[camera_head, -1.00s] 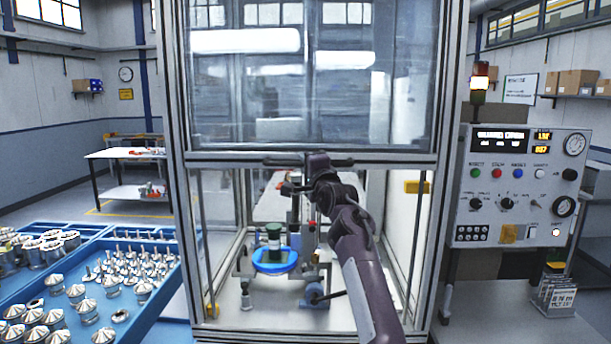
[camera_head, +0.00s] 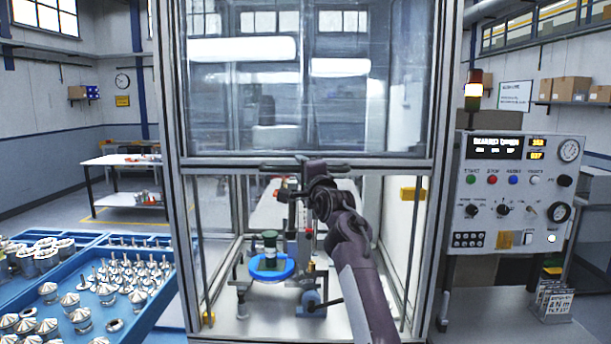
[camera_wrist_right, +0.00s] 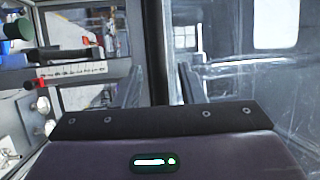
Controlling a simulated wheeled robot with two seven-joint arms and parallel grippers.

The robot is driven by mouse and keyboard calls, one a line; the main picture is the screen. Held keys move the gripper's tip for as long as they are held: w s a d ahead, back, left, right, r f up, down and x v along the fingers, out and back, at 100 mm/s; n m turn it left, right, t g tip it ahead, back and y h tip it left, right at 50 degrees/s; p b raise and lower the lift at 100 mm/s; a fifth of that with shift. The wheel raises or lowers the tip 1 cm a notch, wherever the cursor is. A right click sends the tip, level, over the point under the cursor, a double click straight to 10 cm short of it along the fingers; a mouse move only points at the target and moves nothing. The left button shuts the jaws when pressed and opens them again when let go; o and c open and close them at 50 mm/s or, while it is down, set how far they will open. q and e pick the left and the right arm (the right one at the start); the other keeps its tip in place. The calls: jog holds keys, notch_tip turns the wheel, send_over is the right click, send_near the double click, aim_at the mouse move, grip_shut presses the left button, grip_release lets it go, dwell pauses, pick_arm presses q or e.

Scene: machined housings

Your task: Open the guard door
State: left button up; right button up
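The guard door (camera_head: 345,105) is a clear framed panel covering the upper front of the machine enclosure. A dark handle bar (camera_head: 275,164) runs along that rail. My right gripper (camera_head: 312,167) is at the handle, near the middle of the rail. In the right wrist view a dark bar (camera_wrist_right: 155,50) stands upright in front of the palm, between grey finger-like parts. Whether the fingers press on it cannot be told. My left gripper is not in view.
Inside the enclosure is a fixture with a blue ring (camera_head: 271,268) and a green-topped part. A blue tray (camera_head: 155,309) of metal parts stands at the left. A control panel (camera_head: 513,190) and a light tower (camera_head: 473,90) stand at the right.

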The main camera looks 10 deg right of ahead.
jog(key=a+b+v, duration=0.1)
jog(key=b+v, duration=0.3)
jog(key=v, duration=0.3)
jog(key=shift+s+d, duration=0.3)
jog(key=shift+d, duration=0.25)
